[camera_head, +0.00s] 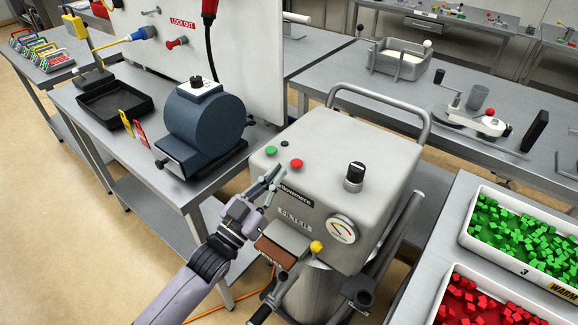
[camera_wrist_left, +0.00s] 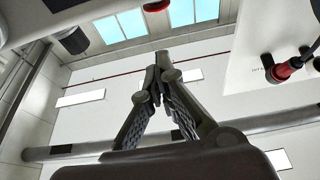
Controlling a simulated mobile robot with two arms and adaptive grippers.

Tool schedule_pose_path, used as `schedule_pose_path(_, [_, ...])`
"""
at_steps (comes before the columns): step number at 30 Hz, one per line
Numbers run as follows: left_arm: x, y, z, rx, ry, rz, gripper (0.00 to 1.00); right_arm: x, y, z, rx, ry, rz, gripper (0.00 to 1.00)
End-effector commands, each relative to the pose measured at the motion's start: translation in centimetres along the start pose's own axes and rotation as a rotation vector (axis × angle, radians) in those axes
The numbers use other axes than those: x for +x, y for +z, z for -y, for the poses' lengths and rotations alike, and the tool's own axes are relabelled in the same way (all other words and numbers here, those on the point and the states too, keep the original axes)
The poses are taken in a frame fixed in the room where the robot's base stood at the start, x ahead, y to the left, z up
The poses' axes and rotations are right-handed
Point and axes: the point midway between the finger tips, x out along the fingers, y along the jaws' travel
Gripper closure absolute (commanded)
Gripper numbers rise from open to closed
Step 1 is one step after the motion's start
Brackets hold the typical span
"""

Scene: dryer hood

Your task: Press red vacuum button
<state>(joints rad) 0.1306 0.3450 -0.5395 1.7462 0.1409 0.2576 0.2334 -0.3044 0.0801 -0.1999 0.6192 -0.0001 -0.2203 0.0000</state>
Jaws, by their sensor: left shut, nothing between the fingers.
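The red button (camera_head: 296,163) is on the sloping top of a grey vacuum machine (camera_head: 330,130), right of a green button (camera_head: 270,151). My left gripper (camera_head: 275,174) is shut and empty. Its fingertips are just left of and below the red button in the head view, and I see a small gap between them in the picture. In the left wrist view the closed fingers (camera_wrist_left: 165,62) point up, with a red round piece at the top edge that I cannot name for sure. My right gripper is not clearly seen.
The machine also carries a black knob (camera_head: 355,176), a gauge (camera_head: 341,229) and a yellow knob (camera_head: 316,247). A blue-grey drum device (camera_head: 205,125) stands on the table at left. Trays of green blocks (camera_head: 470,240) and red blocks (camera_head: 440,295) are at right.

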Motion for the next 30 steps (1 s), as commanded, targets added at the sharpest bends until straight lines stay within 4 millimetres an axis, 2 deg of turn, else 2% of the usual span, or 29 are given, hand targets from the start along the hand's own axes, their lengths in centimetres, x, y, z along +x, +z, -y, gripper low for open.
schedule_pose_path(1, [-1.2,0.3,0.0,0.000,0.000,0.002,1.00,0.6,0.0,0.0,0.000,0.000,-0.001,0.60])
schedule_pose_path(3, [-2.2,0.2,0.0,0.000,0.000,0.000,1.00,0.8,-0.2,-0.1,0.000,0.001,-0.003,0.60])
schedule_pose_path(9, [-3.8,-0.2,0.0,0.001,0.000,-0.003,1.00,1.1,-0.7,-0.1,0.000,0.002,-0.009,0.60])
schedule_pose_path(30, [-3.9,-0.3,0.0,0.001,0.000,-0.005,1.00,1.1,-0.3,-0.1,0.000,0.001,-0.005,0.60])
